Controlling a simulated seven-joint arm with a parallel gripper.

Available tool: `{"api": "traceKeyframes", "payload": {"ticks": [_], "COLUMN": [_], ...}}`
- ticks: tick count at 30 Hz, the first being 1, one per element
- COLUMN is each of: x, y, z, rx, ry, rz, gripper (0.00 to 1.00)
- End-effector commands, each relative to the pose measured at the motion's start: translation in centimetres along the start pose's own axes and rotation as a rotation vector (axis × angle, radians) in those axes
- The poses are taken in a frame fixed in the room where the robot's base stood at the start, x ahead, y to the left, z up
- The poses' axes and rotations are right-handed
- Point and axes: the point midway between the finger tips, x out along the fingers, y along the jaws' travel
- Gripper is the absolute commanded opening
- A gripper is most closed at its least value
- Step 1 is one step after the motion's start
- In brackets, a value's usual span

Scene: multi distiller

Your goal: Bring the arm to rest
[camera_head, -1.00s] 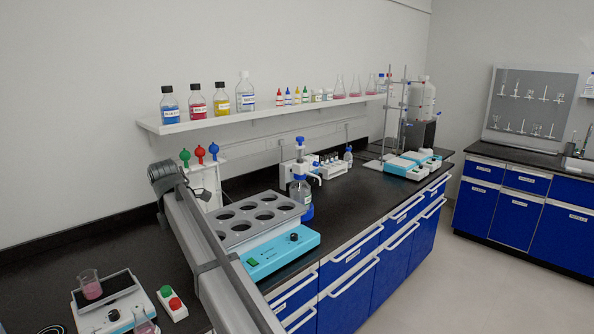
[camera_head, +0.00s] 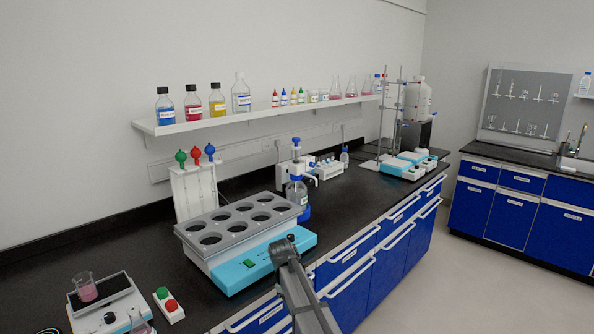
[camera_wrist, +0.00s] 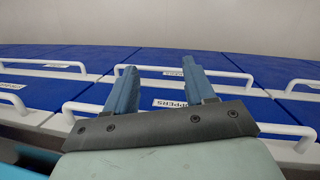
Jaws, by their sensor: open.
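My gripper (camera_wrist: 158,66) shows in the wrist view with its two blue fingers apart and nothing between them. Beyond the fingers are blue drawer fronts with white bar handles, one labelled "STOPPERS" (camera_wrist: 170,104). I see no contact with them. In the head view, part of my grey arm (camera_head: 302,290) rises from the bottom edge and overlaps the front of the teal-and-grey water bath (camera_head: 262,262). The gripper's fingers cannot be made out in the head view.
The black bench (camera_head: 140,245) carries a stirrer with a pink beaker (camera_head: 86,287), a green-and-red button box (camera_head: 169,305) and a bottle-top dispenser (camera_head: 297,190). A wall shelf (camera_head: 160,126) holds bottles and flasks. The floor (camera_head: 440,280) to the right is clear.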

Motion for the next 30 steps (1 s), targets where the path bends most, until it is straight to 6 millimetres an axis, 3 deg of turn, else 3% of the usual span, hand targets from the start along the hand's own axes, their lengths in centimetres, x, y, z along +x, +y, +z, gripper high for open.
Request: {"api": "traceKeyframes", "payload": {"ticks": [3,15,24,30], "x": [4.8,18.5,26.9,31.4], "y": [-1.4,-6.9,-12.6,-16.8], "z": [2.0,8.6,14.4,18.4], "rx": [0.049,0.225,0.366,0.463], "ry": [-0.02,-0.086,-0.144,-0.185], "rz": [-0.037,-0.148,-0.231,-0.284], "gripper": [0.54,0.54,0.54,0.54]}}
